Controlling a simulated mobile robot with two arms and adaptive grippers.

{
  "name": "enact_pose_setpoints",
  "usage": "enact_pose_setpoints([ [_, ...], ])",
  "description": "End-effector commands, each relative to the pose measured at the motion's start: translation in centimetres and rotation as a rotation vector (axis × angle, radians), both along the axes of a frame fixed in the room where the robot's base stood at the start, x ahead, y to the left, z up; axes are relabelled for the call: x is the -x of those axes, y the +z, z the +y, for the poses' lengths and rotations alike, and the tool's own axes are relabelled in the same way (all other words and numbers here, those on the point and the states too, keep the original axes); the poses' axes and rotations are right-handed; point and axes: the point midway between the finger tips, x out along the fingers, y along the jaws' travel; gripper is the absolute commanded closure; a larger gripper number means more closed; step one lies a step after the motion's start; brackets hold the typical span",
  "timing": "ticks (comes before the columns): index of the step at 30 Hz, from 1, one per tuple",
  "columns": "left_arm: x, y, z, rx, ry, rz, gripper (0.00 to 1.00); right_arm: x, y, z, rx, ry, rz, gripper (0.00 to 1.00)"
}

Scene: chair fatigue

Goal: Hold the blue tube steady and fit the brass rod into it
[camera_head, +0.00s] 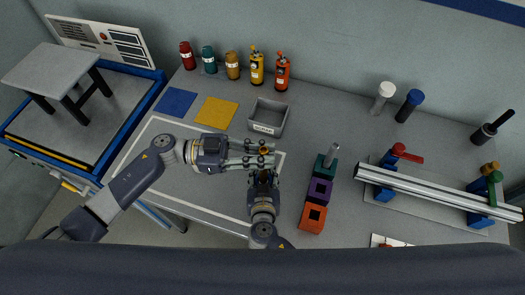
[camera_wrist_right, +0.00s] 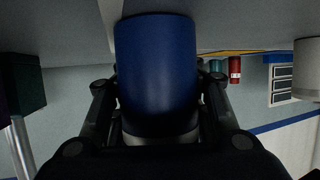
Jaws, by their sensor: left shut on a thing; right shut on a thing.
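The blue tube (camera_wrist_right: 157,70) fills the middle of the right wrist view, between the two fingers of my right gripper (camera_wrist_right: 158,115), which is shut on it. In the head view my right gripper (camera_head: 263,174) points up the picture, and the tube is mostly hidden there. My left gripper (camera_head: 266,152) reaches in from the left and is shut just above the right one, the two close together. A small brass-coloured spot, likely the brass rod (camera_head: 264,150), shows between its fingers; the rest is hidden. I cannot tell whether rod and tube touch.
A grey bin (camera_head: 283,118) stands behind the grippers. Teal, purple and orange blocks (camera_head: 313,218) stand to the right, a grey pin in the teal one. A rail fixture (camera_head: 430,190) fills the right side. Bottles (camera_head: 256,68) line the back, with blue and yellow mats (camera_head: 216,112) in front.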

Motion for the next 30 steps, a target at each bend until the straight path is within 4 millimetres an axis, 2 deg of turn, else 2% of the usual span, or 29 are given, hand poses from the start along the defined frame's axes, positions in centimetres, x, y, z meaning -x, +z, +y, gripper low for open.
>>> enact_pose_setpoints([
  [30, 0.0, -3.1, 0.0, 0.000, 0.001, -0.001, 1.00, 0.0, 0.1, 0.1, -0.002, 0.001, -0.001, 0.96],
])
